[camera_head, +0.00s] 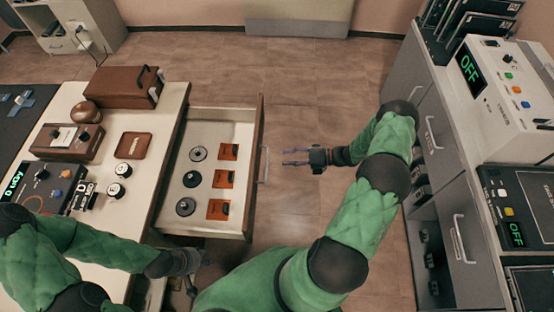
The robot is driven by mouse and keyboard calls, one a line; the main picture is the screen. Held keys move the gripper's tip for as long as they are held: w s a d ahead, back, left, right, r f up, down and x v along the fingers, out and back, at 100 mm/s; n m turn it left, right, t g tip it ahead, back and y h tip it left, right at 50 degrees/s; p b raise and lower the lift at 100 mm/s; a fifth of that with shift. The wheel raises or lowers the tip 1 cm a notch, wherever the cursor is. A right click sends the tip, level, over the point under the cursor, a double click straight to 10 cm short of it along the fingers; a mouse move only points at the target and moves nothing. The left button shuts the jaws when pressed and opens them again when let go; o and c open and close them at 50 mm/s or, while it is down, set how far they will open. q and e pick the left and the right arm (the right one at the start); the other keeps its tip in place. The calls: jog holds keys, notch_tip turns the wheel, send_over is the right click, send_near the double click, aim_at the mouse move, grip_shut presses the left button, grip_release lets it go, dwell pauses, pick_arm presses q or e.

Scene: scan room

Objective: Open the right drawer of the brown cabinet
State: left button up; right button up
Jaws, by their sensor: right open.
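The brown cabinet (161,178) has a pale top and stands at the left. A drawer (224,117) on its right side is pulled well out. It holds several black round discs and orange-brown square pieces. The drawer's bar handle (264,166) is on its brown front. My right gripper (285,157) is open and empty, just right of the handle, its fingers pointing left at it with a small gap. My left gripper (202,277) is low, near the drawer's near end. Its fingers are small and dark, so I cannot tell their opening.
The cabinet top bears a brown case (118,87), a brown control box (68,142) and small dials. A grey cabinet (432,127) with bar handles and devices showing OFF stands at the right. Bare floor (310,85) lies between the cabinets.

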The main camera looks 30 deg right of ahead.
jog(key=shift+v, duration=1.35)
